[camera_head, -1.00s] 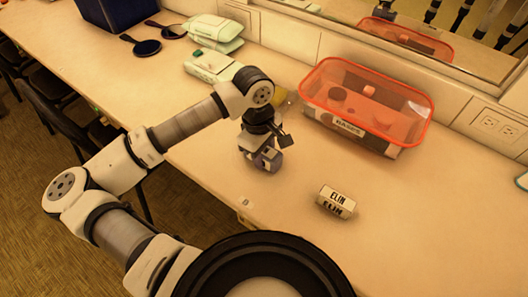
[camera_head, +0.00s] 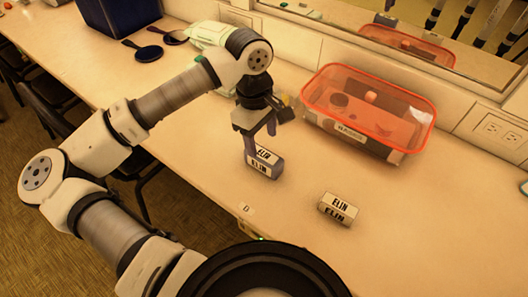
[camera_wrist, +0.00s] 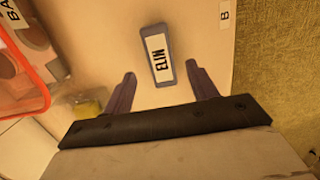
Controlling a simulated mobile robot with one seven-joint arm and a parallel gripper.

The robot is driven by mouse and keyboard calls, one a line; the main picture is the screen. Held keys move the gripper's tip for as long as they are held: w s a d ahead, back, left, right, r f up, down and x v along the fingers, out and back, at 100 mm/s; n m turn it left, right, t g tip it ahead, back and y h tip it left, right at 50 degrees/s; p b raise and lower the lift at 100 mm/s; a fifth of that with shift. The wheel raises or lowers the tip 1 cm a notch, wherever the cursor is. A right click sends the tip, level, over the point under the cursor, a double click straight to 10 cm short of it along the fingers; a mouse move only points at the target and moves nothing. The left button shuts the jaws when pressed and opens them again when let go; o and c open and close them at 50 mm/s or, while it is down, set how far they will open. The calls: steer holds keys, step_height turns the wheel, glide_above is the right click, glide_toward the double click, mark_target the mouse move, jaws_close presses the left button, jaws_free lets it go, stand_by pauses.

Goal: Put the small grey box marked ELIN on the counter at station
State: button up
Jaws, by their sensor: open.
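Two small boxes marked ELIN are on the counter (camera_head: 420,245). The grey one (camera_head: 263,164) has white labels and lies below my gripper (camera_head: 261,136). The other, paler beige one (camera_head: 338,209) lies to its right, nearer the front edge. In the wrist view the grey box (camera_wrist: 160,54) lies between the lines of my two fingers, just past the tips of my gripper (camera_wrist: 161,71). My gripper points down, open and empty. I cannot tell whether the fingertips touch the box.
A clear orange-rimmed bin (camera_head: 369,108) with items inside stands behind, against the mirror wall. A small station tag (camera_head: 246,208) is on the front edge; it reads B in the wrist view (camera_wrist: 225,16). Black hand mirrors (camera_head: 150,52) lie far left. The front right counter is clear.

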mark_target(261, 152)
steer(key=r, duration=0.4)
steer(key=shift+w+a, duration=0.15)
steer(key=shift+a, duration=0.05)
steer(key=shift+d, duration=0.15)
